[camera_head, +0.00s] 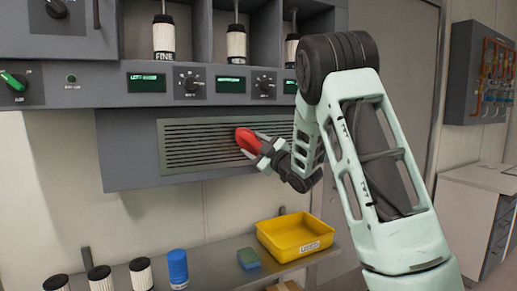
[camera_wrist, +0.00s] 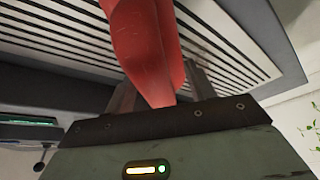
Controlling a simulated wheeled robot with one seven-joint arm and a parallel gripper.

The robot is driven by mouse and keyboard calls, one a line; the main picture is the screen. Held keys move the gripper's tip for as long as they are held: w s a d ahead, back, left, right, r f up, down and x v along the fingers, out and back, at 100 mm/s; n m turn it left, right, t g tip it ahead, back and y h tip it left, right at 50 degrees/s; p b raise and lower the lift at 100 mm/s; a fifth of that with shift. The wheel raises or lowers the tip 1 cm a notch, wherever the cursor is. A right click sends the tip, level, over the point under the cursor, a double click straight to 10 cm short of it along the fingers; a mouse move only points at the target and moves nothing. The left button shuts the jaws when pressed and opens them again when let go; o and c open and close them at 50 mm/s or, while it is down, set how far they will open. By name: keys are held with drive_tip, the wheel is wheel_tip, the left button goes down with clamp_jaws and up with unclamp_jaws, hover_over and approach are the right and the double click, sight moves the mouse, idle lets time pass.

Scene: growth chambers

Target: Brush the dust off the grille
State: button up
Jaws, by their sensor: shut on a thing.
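The grille (camera_head: 200,143) is a grey panel with horizontal slots, set in the wall under the control row. Its slots also fill the upper part of the wrist view (camera_wrist: 60,30). My gripper (camera_head: 262,145) is in front of the right half of the grille, shut on a red brush (camera_head: 247,140). The brush's red body rises from between the fingers in the wrist view (camera_wrist: 150,50), close to the slots. Its bristles are hidden, and I cannot tell whether it touches the grille. A faint darker patch on the slats may be dust.
Below, a grey shelf (camera_head: 215,262) holds a yellow bin (camera_head: 293,237), a blue-green sponge-like block (camera_head: 248,259), a blue canister (camera_head: 178,268) and several white canisters with black lids. Knobs and small displays (camera_head: 231,85) line the panel above the grille.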

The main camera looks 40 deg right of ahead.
sight(237, 137)
drive_tip(key=shift+w+a+b, duration=0.65)
drive_tip(key=shift+a+b, duration=0.5)
drive_tip(key=shift+a, duration=1)
drive_tip(key=shift+w+a+b, duration=0.6)
drive_tip(key=shift+a+b, duration=0.55)
drive_tip(key=shift+a, duration=0.95)
drive_tip(key=shift+w+a+b, duration=0.65)
drive_tip(key=shift+a+b, duration=0.5)
drive_tip(key=shift+a, duration=1)
drive_tip(key=shift+s+d+r+b, duration=0.35)
drive_tip(key=shift+s+d, duration=0.05)
drive_tip(key=shift+d, duration=1)
drive_tip(key=shift+s+d+r+b, duration=0.3)
drive_tip(key=shift+s+d+r, duration=0.1)
drive_tip(key=shift+d, duration=0.95)
drive_tip(key=shift+s+d+r+b, duration=0.35)
drive_tip(key=shift+d, duration=1.05)
drive_tip(key=shift+s+d+b, duration=0.3)
drive_tip(key=shift+s+d, duration=0.25)
drive_tip(key=shift+d, duration=1.35)
drive_tip(key=shift+s+d+b, duration=0.25)
drive_tip(key=shift+s+d, duration=0.25)
drive_tip(key=shift+d, duration=1.45)
drive_tip(key=shift+s+d+b, duration=0.3)
drive_tip(key=shift+s+d, duration=0.25)
drive_tip(key=shift+d, duration=1.35)
